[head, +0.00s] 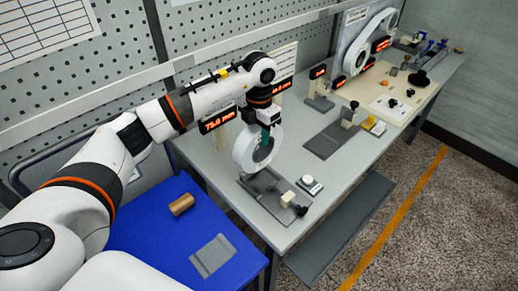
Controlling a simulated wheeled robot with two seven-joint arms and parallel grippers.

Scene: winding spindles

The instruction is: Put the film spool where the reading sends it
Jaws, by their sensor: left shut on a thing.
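The film spool (243,153) is a white ring-shaped roll with an open middle, standing on edge. My left gripper (266,140) reaches down from above, shut on its upper part. The spool is over the near grey spindle fixture (262,185) on the bench; I cannot tell if it touches it. A red-lit display (217,121) behind it reads 75.0 mm. A second display (281,87) is partly hidden by my arm and reads in mm. My right gripper is not in view.
A second grey fixture (331,141) stands farther along the grey bench. A white button box (310,185) is by the near fixture. A large white ring-shaped machine (357,50) with red displays stands farther back. The blue table (150,235) holds a brown cylinder (181,204) and grey plate (213,256).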

